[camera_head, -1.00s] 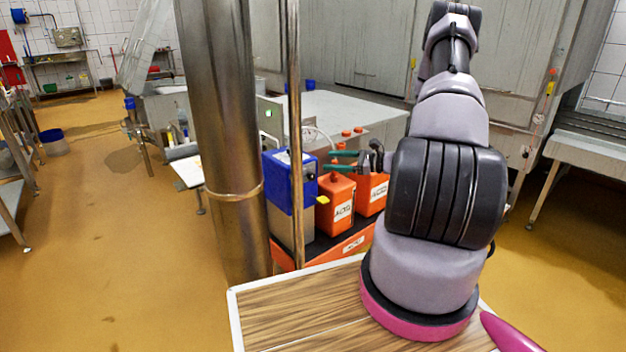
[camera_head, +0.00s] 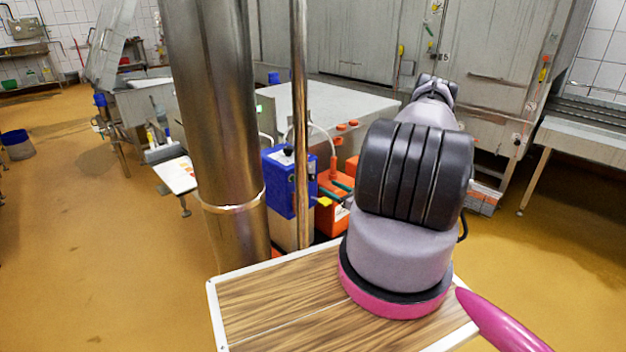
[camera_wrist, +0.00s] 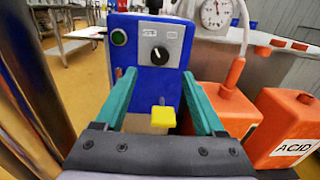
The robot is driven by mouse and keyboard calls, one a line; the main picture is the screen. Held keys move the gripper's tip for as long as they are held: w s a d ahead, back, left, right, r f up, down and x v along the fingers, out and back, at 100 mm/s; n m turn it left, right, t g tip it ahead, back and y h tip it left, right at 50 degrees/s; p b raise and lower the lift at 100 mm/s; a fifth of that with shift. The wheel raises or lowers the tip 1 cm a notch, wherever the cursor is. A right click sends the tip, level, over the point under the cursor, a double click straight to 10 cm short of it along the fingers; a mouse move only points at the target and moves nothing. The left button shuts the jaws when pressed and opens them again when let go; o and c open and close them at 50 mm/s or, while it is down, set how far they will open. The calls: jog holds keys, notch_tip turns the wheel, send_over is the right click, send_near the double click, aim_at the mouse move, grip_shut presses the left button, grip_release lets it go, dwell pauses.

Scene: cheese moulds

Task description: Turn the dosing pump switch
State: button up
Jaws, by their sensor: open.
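The dosing pump is a blue box (camera_head: 281,182) beside the steel pole in the head view. The wrist view shows its blue front panel (camera_wrist: 178,68) straight ahead, with a round black switch (camera_wrist: 160,55) carrying a white mark, and a green button (camera_wrist: 118,38) at its upper left. My gripper (camera_wrist: 157,80) is open and empty, its two teal fingers spread to either side below the switch. The fingers appear apart from the switch. In the head view my gripper (camera_head: 338,190) is partly hidden behind my arm. A yellow block (camera_wrist: 163,117) shows between the fingers, low down.
Orange canisters stand to the right of the pump, one with a spout (camera_wrist: 222,105) and one labelled ACID (camera_wrist: 285,130). A steel pipe (camera_wrist: 35,75) runs close on the left. A pressure gauge (camera_wrist: 216,12) is behind.

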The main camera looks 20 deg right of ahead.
aim_at(314, 179)
jog(key=x, duration=0.8)
jog(key=shift+w+a, duration=0.1)
jog(key=shift+w, duration=0.15)
grip_shut()
